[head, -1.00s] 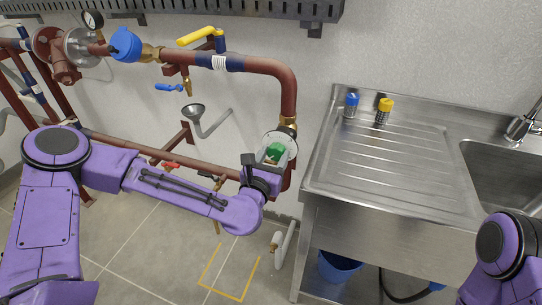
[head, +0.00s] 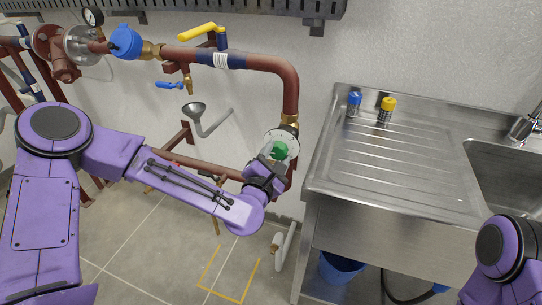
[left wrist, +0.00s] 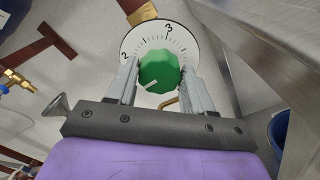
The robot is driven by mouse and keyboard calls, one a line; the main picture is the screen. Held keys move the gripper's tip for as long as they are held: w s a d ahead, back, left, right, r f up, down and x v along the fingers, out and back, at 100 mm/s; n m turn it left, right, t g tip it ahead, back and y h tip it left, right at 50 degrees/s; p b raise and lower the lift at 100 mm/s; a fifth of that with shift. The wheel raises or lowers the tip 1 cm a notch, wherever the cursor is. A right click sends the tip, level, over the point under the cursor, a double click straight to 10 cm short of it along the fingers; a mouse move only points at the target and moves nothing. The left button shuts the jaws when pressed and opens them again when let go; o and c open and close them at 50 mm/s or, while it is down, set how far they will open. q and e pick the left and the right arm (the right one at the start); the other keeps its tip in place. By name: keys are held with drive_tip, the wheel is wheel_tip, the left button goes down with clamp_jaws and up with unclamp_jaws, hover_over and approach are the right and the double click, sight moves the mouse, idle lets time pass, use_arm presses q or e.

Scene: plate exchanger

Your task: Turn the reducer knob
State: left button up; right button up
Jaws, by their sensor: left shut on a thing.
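The reducer knob (head: 279,150) is green and sits at the middle of a round white dial (head: 291,141) at the lower end of the red-brown pipe. In the left wrist view the knob (left wrist: 157,69) shows ribbed sides and a white pointer mark at its lower left. The dial (left wrist: 178,27) has tick marks and the figures 2 and 3. My left gripper (head: 271,163) is shut on the knob, with one grey finger on each side, as its fingers (left wrist: 160,84) show in the left wrist view. My right gripper is out of view.
The red-brown pipe (head: 270,66) carries a yellow-handled valve (head: 198,32) and a blue-handled tap (head: 169,85). A steel sink unit (head: 400,205) stands close on the right. A grey funnel (head: 194,110) is behind my left forearm.

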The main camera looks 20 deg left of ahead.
use_arm(q)
drive_tip(key=m, duration=0.5)
drive_tip(key=shift+w+m, duration=0.1)
drive_tip(key=shift+m, duration=2)
drive_tip(key=o, duration=1)
drive_tip(key=shift+o, duration=0.2)
drive_tip(key=shift+f, duration=0.1)
